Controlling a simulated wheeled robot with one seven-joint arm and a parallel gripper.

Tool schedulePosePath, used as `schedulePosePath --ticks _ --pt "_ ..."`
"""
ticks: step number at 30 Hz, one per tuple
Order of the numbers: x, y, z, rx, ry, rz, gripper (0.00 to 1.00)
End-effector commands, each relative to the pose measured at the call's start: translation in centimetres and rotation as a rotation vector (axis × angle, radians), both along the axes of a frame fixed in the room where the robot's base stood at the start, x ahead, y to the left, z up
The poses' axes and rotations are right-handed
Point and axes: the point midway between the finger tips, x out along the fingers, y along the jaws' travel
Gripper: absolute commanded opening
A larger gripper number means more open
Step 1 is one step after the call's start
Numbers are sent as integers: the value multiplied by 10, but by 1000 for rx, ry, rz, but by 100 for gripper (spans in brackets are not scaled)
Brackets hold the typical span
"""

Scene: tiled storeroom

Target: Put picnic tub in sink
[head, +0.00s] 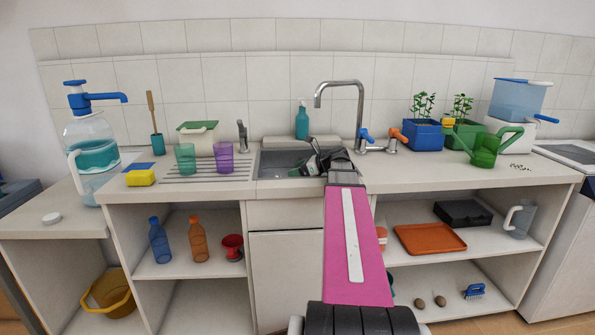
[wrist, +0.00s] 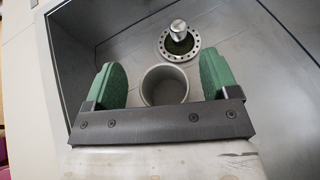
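My gripper (head: 325,162) is over the sink basin (head: 270,160) in the head view, at the end of my pink arm. In the wrist view my gripper's green fingers (wrist: 165,88) are wide apart, with nothing pinched between them. A small grey round open vessel (wrist: 148,88) shows between the fingers, inside the sink (wrist: 225,70), near the drain (wrist: 202,52). It is apart from both fingers and looks upright; its lower part is hidden by the gripper. It may be the picnic tub, but I cannot tell for sure. The gripper and arm hide part of the basin in the head view.
The tap (head: 360,105) rises behind the sink, beside my gripper. A teal soap bottle (head: 302,122) stands behind the basin. Purple (head: 223,158) and green (head: 185,158) cups stand on the left drainboard, before a green-lidded box (head: 198,140).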

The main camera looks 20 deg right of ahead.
Motion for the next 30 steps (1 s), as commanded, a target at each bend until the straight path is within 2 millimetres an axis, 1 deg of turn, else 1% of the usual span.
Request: schedulePosePath --ticks 8,13,24,30 --pt "0 0 2 -1 -1 0 80" --pt "0 0 15 -2 -2 0 80" --pt "-45 -57 42 -1 -1 -3 80" --pt "-62 -78 54 0 -1 -2 80"
